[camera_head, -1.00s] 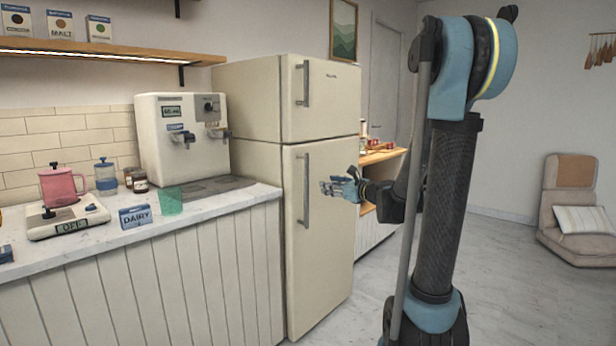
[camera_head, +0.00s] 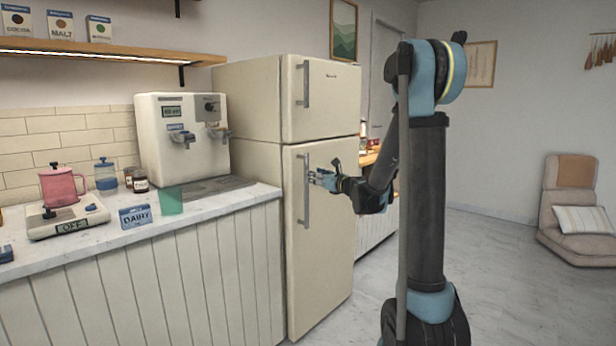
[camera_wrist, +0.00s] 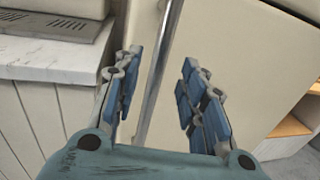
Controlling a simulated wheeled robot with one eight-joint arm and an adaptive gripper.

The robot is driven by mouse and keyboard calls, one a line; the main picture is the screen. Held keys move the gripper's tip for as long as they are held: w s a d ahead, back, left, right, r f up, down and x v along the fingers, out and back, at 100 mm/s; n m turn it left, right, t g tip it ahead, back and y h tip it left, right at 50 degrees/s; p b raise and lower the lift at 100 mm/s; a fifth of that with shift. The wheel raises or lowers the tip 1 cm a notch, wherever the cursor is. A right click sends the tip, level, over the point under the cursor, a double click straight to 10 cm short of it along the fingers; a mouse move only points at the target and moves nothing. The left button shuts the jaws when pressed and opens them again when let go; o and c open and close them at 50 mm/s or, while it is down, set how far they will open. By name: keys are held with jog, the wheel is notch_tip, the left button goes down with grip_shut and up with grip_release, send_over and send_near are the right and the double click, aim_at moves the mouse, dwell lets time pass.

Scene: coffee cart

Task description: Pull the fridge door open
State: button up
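The cream fridge (camera_head: 335,230) stands right of the counter, and both of its doors look shut. Its large lower door has a long vertical metal handle (camera_head: 306,190) near the left edge. The smaller upper door (camera_head: 330,98) has its own handle (camera_head: 306,84). My gripper (camera_head: 314,178) is at the upper part of the lower handle in the head view. In the wrist view my gripper (camera_wrist: 160,88) is open, with blue-padded fingers apart on either side of the lower handle (camera_wrist: 158,85). There is a visible gap between each finger and the bar.
The counter (camera_head: 240,198) with a white dispenser (camera_head: 182,135) adjoins the fridge's left side. A wooden shelf unit (camera_head: 368,160) is behind the fridge on the right. The floor (camera_head: 500,265) to the right is open, with a floor chair (camera_head: 580,215) far off.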

jog(key=x, duration=0.7)
jog(key=shift+d, duration=0.1)
